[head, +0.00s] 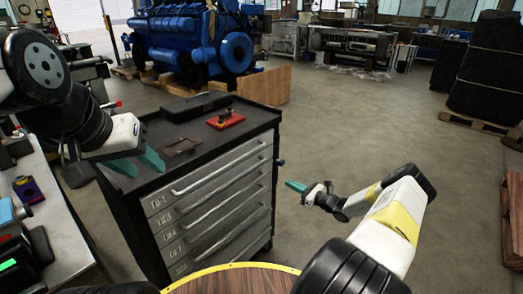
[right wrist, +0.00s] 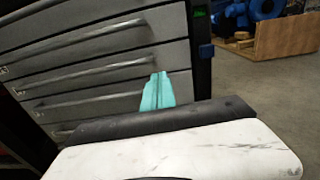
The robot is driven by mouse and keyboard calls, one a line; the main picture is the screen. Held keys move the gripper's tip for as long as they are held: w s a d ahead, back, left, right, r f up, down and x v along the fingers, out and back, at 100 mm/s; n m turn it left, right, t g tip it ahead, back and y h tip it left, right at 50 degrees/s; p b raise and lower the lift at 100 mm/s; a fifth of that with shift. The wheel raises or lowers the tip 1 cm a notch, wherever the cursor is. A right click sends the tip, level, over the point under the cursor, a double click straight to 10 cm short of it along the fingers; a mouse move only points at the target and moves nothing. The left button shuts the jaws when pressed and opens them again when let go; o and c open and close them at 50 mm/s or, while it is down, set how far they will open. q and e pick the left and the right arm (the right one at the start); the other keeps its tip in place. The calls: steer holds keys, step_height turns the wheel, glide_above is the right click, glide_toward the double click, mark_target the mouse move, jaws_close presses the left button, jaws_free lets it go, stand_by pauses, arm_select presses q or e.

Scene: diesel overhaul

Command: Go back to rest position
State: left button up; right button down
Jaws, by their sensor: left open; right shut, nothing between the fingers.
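My left gripper (head: 138,164) has teal fingers that stand apart, empty, at the left edge of the tool cabinet (head: 215,195). My right gripper (head: 296,187) is shut and empty, with its teal fingers together, to the right of the cabinet in the head view. In the right wrist view the right gripper's teal fingertips (right wrist: 157,92) show in front of the cabinet's grey drawers (right wrist: 110,60). I cannot tell the gap between them and the drawers. All drawers in view look closed.
On the cabinet top lie a red part (head: 226,119), a brown metal bracket (head: 180,147) and a black case (head: 195,106). A workbench (head: 62,228) stands at the left. A blue engine (head: 190,40) stands behind. The floor (head: 380,130) at the right is open.

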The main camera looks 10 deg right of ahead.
steer(key=s+a+r+n+g+h, duration=0.1)
steer(key=s+a+r+n+g, duration=0.4)
steer(key=r, duration=0.4)
steer(key=s+a+r+n+g, duration=0.3)
steer(key=a+r+n, duration=0.35)
steer(key=r, duration=0.25)
steer(key=s+a+r+n+g+h, duration=0.1)
steer(key=s+a+r+n+g, duration=0.4)
steer(key=r, duration=0.5)
steer(key=s+r+n+t+h, duration=0.2)
steer(key=s+r+n, duration=0.2)
steer(key=s, duration=0.4)
steer(key=s+d+r+n+t+h, duration=0.1)
steer(key=s+r+n+h, duration=0.1)
steer(key=s+r, duration=0.4)
steer(key=s+d+r+n+t+h, duration=0.1)
steer(key=s+r+n+t+h, duration=0.1)
steer(key=s, duration=0.9)
step_height(320, 180, up, 3)
steer(key=n+h, duration=0.1)
steer(key=n, duration=0.2)
steer(key=shift+s+d+n+t, duration=0.2)
steer(key=shift+s+n+t, duration=0.1)
steer(key=shift+n, duration=0.05)
steer(key=shift+a+f, duration=0.1)
